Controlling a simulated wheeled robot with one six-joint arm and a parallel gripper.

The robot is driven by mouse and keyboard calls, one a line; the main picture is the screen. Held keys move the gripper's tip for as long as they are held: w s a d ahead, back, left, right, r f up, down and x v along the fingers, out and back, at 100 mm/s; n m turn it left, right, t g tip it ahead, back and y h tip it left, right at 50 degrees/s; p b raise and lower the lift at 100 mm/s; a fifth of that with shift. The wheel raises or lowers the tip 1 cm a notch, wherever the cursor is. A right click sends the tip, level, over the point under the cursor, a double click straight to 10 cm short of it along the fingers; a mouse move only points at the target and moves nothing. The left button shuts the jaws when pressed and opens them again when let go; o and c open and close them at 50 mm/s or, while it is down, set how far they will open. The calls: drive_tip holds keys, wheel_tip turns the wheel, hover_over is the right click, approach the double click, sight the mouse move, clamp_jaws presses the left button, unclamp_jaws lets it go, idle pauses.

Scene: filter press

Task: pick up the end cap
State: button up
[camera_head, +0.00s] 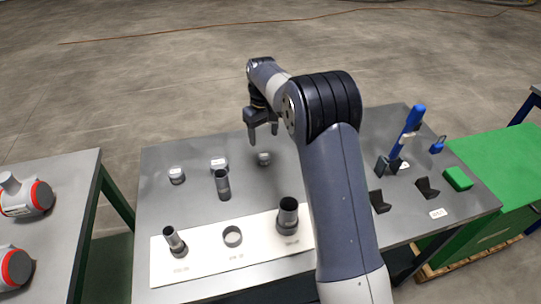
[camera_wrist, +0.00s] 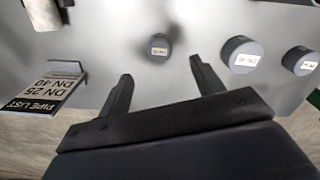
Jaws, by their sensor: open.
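Three short, dark, round caps with white labels sit apart on the grey table. The right one (camera_head: 264,158) is below my gripper (camera_head: 263,136), the middle one (camera_head: 219,164) is to its left, and the left one (camera_head: 177,176) is farthest. In the wrist view the nearest cap (camera_wrist: 158,47) lies just beyond the gap between my open fingers (camera_wrist: 160,70); the other two caps (camera_wrist: 242,55) (camera_wrist: 300,61) lie to the right. The label print is too small to read surely. My gripper is open and empty, above the table.
A white board (camera_head: 200,257) holds a tilted pipe (camera_head: 174,241), a ring (camera_head: 232,236) and a wide pipe (camera_head: 288,215). Another pipe (camera_head: 222,184) stands behind it. A blue tool (camera_head: 407,135) and black brackets (camera_head: 427,187) are at right. A "PIPE LIST" sign (camera_wrist: 45,90) shows in the wrist view.

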hover_over(264, 155)
drive_tip(key=f, duration=0.5)
drive_tip(key=shift+s+p, duration=0.3)
drive_tip(key=shift+p, duration=0.05)
drive_tip(key=shift+w+f+p, duration=0.15)
drive_tip(key=shift+f+p, duration=0.25)
drive_tip(key=shift+f, duration=0.9)
drive_tip(key=shift+w+f+p, duration=0.15)
drive_tip(key=shift+f+p, duration=0.2)
drive_tip(key=shift+f, duration=0.9)
drive_tip(key=c, duration=1)
drive_tip(key=shift+r, duration=0.15)
